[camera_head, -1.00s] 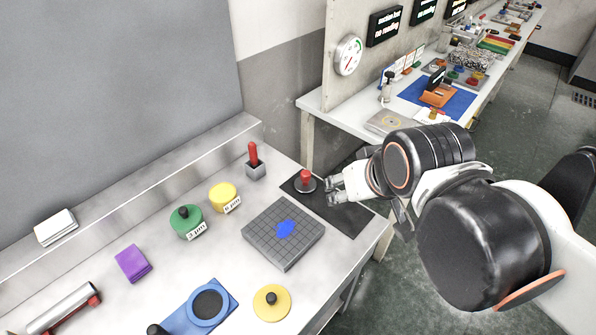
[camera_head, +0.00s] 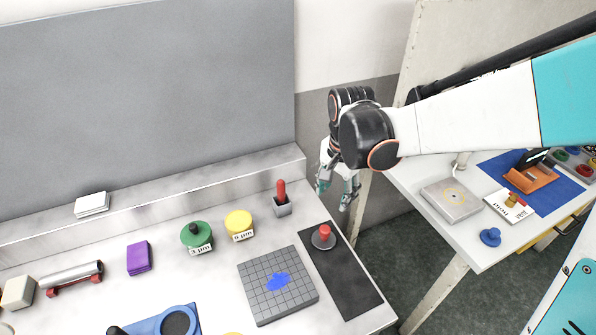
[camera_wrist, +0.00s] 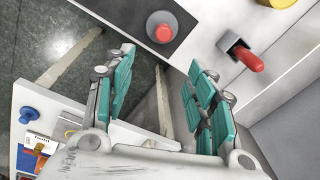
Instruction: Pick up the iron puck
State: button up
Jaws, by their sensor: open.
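The likely iron puck (camera_head: 316,241), a dark grey disc with a red knob (camera_head: 325,231), sits on a black mat (camera_head: 352,286) at the right end of the bench. It also shows in the wrist view, where the red knob (camera_wrist: 163,33) is at the top, beyond the fingertips. My gripper (camera_head: 335,194) is open and empty, with teal finger pads. It hangs off the bench's right edge, behind the puck in the head view, and does not touch it. In the wrist view, the gap between the fingers (camera_wrist: 160,65) shows only floor and table parts.
A grey holder with a red handle (camera_head: 282,207) stands left of the mat. A gridded grey plate (camera_head: 250,283) with a blue smear lies nearer. A second table (camera_head: 470,245) stands right, across a floor gap.

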notch_tip(320, 180, down, 4)
jog(key=w+a+m+g, duration=0.1)
jog(key=w+a, duration=0.1)
jog(key=b, duration=0.2)
send_over(325, 228)
jog(key=f, duration=0.8)
jog(key=shift+w+a+f, duration=0.15)
jog(key=shift+a, duration=0.2)
jog(key=shift+s+d+f+b, duration=0.1)
jog(key=shift+d+f+b, duration=0.1)
jog(key=shift+f+b, duration=0.85)
jog(key=shift+s+d+f+b, duration=0.15)
jog(key=shift+f+b, duration=0.2)
jog(key=shift+f, duration=1.3)
jog(key=shift+r, duration=0.1)
grip_shut()
